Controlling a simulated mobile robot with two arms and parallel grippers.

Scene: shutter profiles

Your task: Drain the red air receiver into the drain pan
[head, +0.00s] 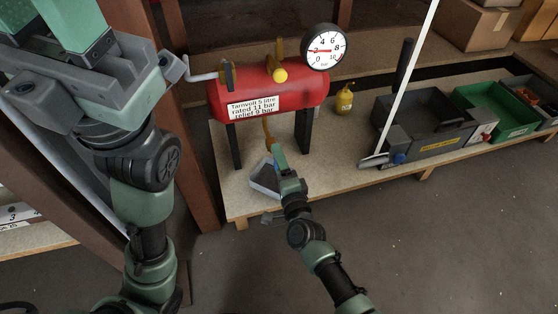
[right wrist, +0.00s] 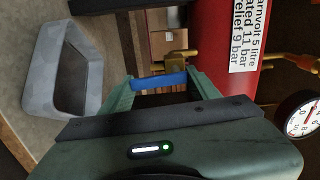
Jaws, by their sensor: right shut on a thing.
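The red air receiver (head: 270,92) stands on dark legs on a low bench, with a round gauge (head: 323,47) whose red needle points left, near 2. The grey drain pan (head: 265,178) sits on the bench below it; the right wrist view shows the pan (right wrist: 62,70) apart from the fingers, its inside looking empty. My right gripper (head: 279,160) is under the receiver. In the right wrist view it is shut on a blue lever (right wrist: 160,81) beside a brass drain valve (right wrist: 176,68). My left gripper (head: 45,25) is at the upper left, cut off by the frame.
A dark grey bin (head: 425,130) and a green bin (head: 497,112) stand farther right along the bench. A pale pole (head: 408,75) slants up across the view. A brown post (head: 187,130) stands left of the bench.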

